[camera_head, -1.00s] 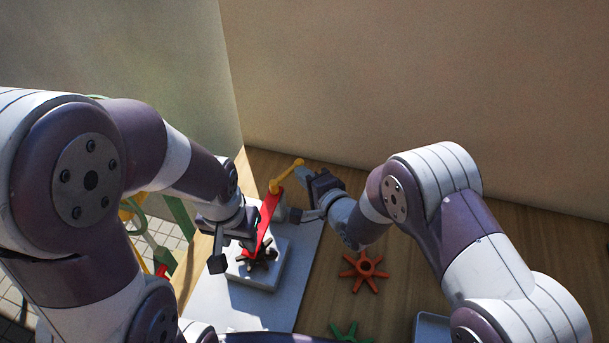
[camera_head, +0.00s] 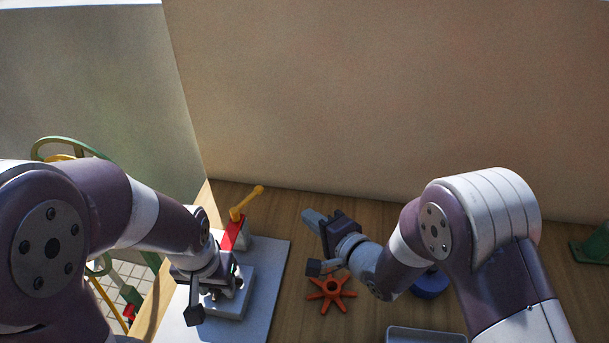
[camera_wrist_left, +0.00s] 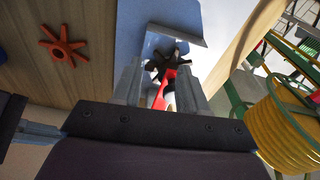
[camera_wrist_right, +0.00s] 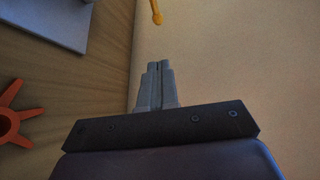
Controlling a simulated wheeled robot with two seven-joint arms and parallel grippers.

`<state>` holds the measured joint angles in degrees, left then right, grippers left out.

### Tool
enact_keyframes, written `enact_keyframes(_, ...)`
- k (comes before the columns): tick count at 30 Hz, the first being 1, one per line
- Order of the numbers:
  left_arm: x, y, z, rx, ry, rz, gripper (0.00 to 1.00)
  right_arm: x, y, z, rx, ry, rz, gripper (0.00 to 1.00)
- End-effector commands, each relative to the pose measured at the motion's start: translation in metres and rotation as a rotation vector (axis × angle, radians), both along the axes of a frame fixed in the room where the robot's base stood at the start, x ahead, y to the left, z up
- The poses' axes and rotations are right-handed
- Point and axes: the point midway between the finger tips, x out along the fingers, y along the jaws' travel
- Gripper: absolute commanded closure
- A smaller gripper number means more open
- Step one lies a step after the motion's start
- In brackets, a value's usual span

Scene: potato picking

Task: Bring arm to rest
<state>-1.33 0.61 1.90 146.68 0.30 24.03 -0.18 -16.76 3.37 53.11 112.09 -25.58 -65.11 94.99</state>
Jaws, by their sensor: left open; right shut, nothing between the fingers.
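My left gripper (camera_head: 222,286) is low over the white block (camera_head: 240,303), at the red lever (camera_head: 235,236) with its yellow handle (camera_head: 247,205). In the left wrist view its fingers (camera_wrist_left: 160,88) are apart. The red bar (camera_wrist_left: 166,88) and a dark star-shaped wheel (camera_wrist_left: 166,62) show between and beyond them; I cannot tell whether they touch. My right gripper (camera_head: 313,219) is raised in front of the wall, right of the lever. In the right wrist view its fingers (camera_wrist_right: 156,85) are together with nothing between them.
An orange star-shaped wheel (camera_head: 331,291) lies on the wooden table below my right gripper. A blue round object (camera_head: 430,286) and a grey tray (camera_head: 426,334) are under my right arm. A green object (camera_head: 592,246) is at far right. The wall closes off the back.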

Motion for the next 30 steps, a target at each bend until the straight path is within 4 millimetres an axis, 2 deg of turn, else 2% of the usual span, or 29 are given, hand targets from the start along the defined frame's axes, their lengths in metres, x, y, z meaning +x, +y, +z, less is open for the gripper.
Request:
enact_keyframes(3,0.0,0.0,0.0,0.0,0.0,0.0,0.57,-0.001,-0.002,-0.006,-0.082,-0.032,0.02,1.0)
enact_keyframes(5,0.0,0.0,0.0,0.0,0.0,0.0,0.57,-0.005,-0.011,-0.028,-0.264,-0.035,0.046,1.0)
enact_keyframes(6,0.0,0.0,0.0,0.0,0.0,0.0,0.57,-0.014,-0.024,-0.05,-0.443,-0.013,0.081,1.0)
enact_keyframes(8,0.0,0.0,0.0,0.0,0.0,0.0,0.57,-0.029,-0.052,-0.071,-0.745,0.03,0.171,1.0)
enact_keyframes(9,0.0,0.0,0.0,0.0,0.0,0.0,0.57,-0.043,-0.076,-0.079,-0.931,0.078,0.254,1.0)
enact_keyframes(11,0.0,0.0,0.0,0.0,0.0,0.0,0.57,-0.07,-0.112,-0.079,-1.147,0.174,0.404,1.0)
enact_keyframes(13,0.0,0.0,0.0,0.0,0.0,0.0,0.57,-0.107,-0.146,-0.069,-1.285,0.293,0.595,1.0)
enact_keyframes(15,0.0,0.0,0.0,0.0,0.0,0.0,0.57,-0.145,-0.169,-0.05,-1.316,0.396,0.75,1.0)
enact_keyframes(17,0.0,0.0,0.0,0.0,0.0,0.0,0.57,-0.163,-0.179,-0.034,-1.294,0.449,0.793,1.0)
enact_keyframes(18,0.0,0.0,0.0,0.0,0.0,0.0,0.57,-0.166,-0.183,-0.026,-1.277,0.466,0.767,1.0)
enact_keyframes(22,0.0,0.0,0.0,0.0,0.0,0.0,0.57,-0.153,-0.193,-0.01,-1.27,0.449,0.675,1.0)
enact_keyframes(30,0.0,0.0,0.0,0.0,0.0,0.0,0.57,-0.153,-0.195,-0.011,-1.27,0.454,0.669,1.0)
